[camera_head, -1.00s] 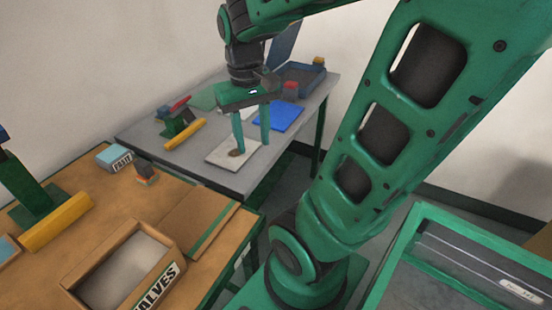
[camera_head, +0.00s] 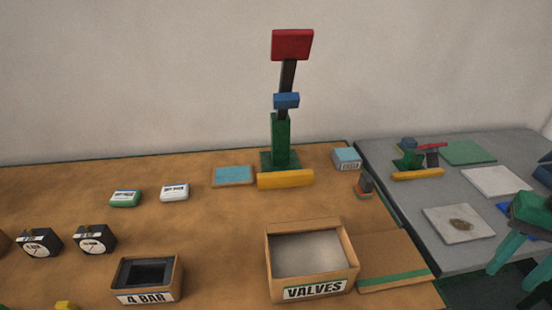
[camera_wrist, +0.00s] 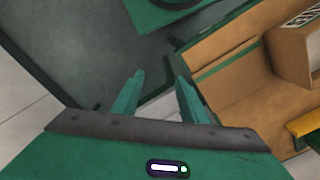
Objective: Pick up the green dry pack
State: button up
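The green dry pack (camera_head: 125,198) is a small green block with a white label. It lies on the left part of the brown table. A similar white pack (camera_head: 174,193) lies just to its right, apart from it. My gripper (camera_head: 510,252) shows at the right edge of the head view, far from the green pack. In the wrist view my gripper (camera_wrist: 158,92) has its two green fingers apart with nothing between them. The green pack is not in the wrist view.
A VALVES box (camera_head: 352,262) and a 4 BAR box (camera_head: 178,280) stand along the table front. Two gauges (camera_head: 95,240) (camera_head: 38,243) sit left. A tall stand (camera_head: 280,140) with a yellow bar rises behind. The grey table (camera_head: 440,255) is at right.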

aim_at(125, 198)
jog(key=k, duration=1.65)
jog(key=u, duration=0.35)
jog(key=i, duration=1.55)
jog(key=u, duration=1.05)
